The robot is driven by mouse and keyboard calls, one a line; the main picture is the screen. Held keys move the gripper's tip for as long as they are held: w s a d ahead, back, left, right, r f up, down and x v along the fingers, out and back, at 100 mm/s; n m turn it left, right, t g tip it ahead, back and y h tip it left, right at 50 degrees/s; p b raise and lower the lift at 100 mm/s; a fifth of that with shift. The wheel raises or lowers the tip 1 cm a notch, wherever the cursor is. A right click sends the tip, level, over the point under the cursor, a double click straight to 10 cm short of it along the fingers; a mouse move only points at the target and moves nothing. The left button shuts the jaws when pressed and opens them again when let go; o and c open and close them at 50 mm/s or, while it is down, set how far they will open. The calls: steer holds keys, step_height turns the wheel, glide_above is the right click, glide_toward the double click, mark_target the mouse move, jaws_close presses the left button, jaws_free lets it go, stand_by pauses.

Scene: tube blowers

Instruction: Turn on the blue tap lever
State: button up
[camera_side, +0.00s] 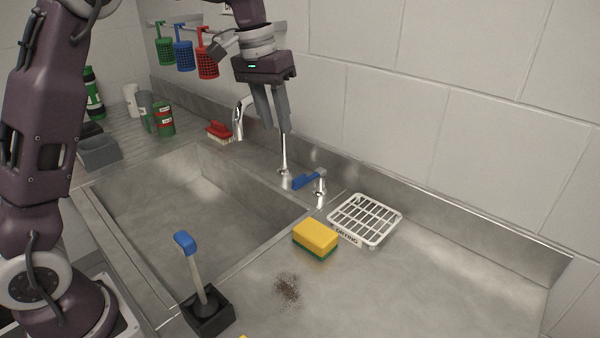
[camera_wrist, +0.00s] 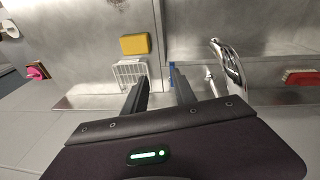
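The blue tap lever (camera_side: 306,181) is a short blue handle on a chrome valve (camera_side: 320,186) at the sink's back right rim. In the wrist view the blue lever (camera_wrist: 171,74) shows as a small strip close to the right fingertip, partly hidden. My gripper (camera_side: 278,129) is above the back of the sink, up and to the left of the lever, fingers pointing down. In the wrist view my gripper (camera_wrist: 159,74) has its fingers apart with nothing between them. The chrome tap spout (camera_wrist: 228,68) stands beside the right finger; it also shows in the side view (camera_side: 239,117).
A white drying rack (camera_side: 365,220) and a yellow sponge (camera_side: 316,235) lie right of the valve. A red brush (camera_side: 219,130) sits behind the sink basin (camera_side: 190,215). A blue-handled plunger (camera_side: 195,270) stands in front. The tiled wall (camera_side: 400,120) is close behind.

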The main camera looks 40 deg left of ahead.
steer(key=m+g+y, duration=0.1)
glide_above(299, 176)
steer(key=f, duration=0.9)
steer(key=shift+s+f, duration=0.2)
steer(key=shift+f, duration=0.1)
steer(key=shift+g, duration=0.3)
step_height(299, 176, down, 8)
steer(key=shift+w+d+r, duration=0.1)
steer(key=shift+w, duration=0.05)
jaws_close()
